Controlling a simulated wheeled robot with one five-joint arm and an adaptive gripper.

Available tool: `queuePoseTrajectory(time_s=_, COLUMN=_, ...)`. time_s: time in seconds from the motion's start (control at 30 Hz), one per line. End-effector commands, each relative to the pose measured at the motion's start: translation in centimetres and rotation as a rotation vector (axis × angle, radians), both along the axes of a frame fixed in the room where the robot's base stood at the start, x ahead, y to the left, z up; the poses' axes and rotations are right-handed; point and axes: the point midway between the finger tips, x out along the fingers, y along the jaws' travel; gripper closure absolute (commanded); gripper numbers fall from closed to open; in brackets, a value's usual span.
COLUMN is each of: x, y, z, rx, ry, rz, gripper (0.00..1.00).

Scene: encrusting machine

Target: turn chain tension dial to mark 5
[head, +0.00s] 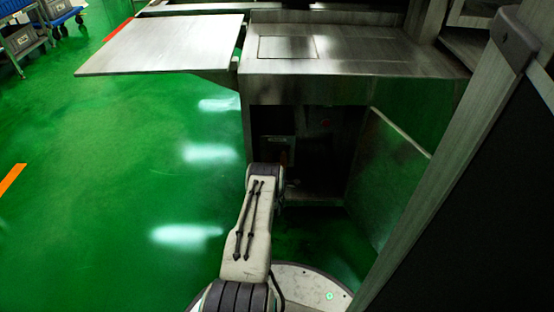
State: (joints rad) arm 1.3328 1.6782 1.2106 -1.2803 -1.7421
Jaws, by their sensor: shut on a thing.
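The encrusting machine (340,88) stands ahead, with an open compartment (322,165) under its steel top. The inside is dark. A grey box-like part (275,146) shows at the compartment's left, with a small brownish spot at its right edge, too dim to identify. I cannot make out the chain tension dial or its marks. My arm reaches forward to the compartment's opening. Its front joint covers the lower left of the opening, and my gripper is hidden beyond it, so I cannot see its fingers or what they touch.
The compartment's open door (390,180) stands at its right. A dark framed panel (480,190) fills the right side. A steel side table (165,45) juts out to the left. Green floor (110,200) at left is clear. Carts (20,40) stand far left.

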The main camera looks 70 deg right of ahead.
Motion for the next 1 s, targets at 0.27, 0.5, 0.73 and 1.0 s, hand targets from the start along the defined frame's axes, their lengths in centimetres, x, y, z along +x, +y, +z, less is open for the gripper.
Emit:
queuePoseTrajectory(time_s=0.27, x=0.47, y=0.11, z=-0.07, rx=0.032, ry=-0.084, rz=0.004, gripper=0.96)
queuePoseTrajectory(time_s=0.5, x=0.56, y=0.12, z=-0.04, rx=0.036, ry=-0.101, rz=0.004, gripper=0.95)
queuePoseTrajectory(time_s=0.73, x=0.57, y=0.11, z=0.00, rx=0.035, ry=-0.100, rz=0.004, gripper=0.95)
queuePoseTrajectory(time_s=1.0, x=0.36, y=0.07, z=0.03, rx=0.034, ry=-0.100, rz=0.002, gripper=0.41)
